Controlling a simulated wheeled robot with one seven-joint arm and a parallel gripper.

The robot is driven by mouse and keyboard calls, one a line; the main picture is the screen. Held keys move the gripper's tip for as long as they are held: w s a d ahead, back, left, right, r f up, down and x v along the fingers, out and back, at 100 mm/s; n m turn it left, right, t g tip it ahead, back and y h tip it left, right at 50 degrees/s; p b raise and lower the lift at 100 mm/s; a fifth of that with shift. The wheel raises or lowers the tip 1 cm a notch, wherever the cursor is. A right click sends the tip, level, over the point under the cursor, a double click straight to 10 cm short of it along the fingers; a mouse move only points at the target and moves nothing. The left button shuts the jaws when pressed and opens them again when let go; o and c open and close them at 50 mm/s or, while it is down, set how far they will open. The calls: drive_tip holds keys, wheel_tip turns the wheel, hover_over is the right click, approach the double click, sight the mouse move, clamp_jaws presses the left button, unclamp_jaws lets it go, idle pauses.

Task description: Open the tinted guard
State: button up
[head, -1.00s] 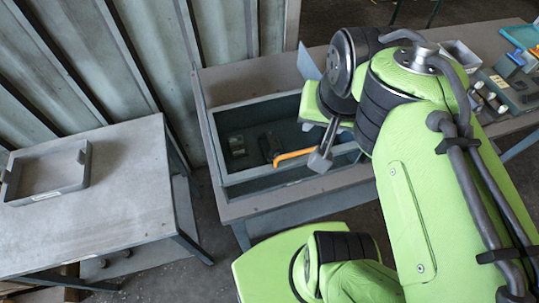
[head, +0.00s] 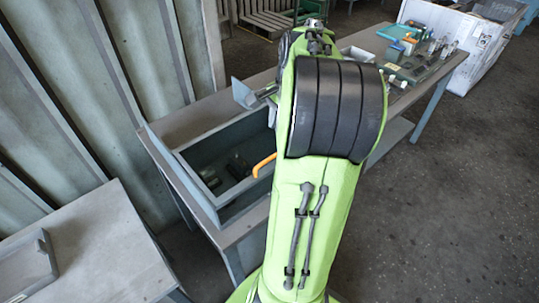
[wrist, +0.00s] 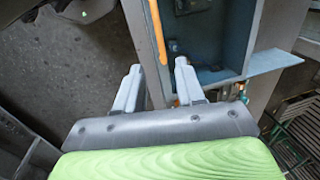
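The blower housing (head: 193,180) is a grey-blue box on the long bench. Its dark interior or tinted guard (head: 222,165) shows dim parts; I cannot tell the pane from the inside. An orange handle (head: 263,165) stands out at the box's near side, partly hidden by my arm. In the wrist view, the orange handle (wrist: 156,28) runs down toward the gap between my fingers, beside the housing wall (wrist: 231,83). My gripper (wrist: 158,66) is open, fingers apart, with nothing held. Its depth relative to the handle is unclear. My arm hides the gripper in the head view.
A low grey table (head: 95,245) with a shallow tray (head: 28,268) stands at left. Tools and small parts (head: 420,55) lie on the bench's far right end. A blue-grey flap (head: 243,94) sticks up beside the box. Floor at right is clear.

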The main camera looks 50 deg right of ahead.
sight(273, 156)
drive_tip(key=f, duration=0.3)
drive_tip(key=w+f+b, duration=0.1)
drive_tip(key=f, duration=0.3)
drive_tip(key=w+f, duration=0.1)
drive_tip(key=f, duration=0.3)
drive_tip(key=shift+w+d+b, duration=0.1)
drive_tip(key=shift+b, duration=0.3)
drive_tip(key=shift+r, duration=0.1)
clamp_jaws()
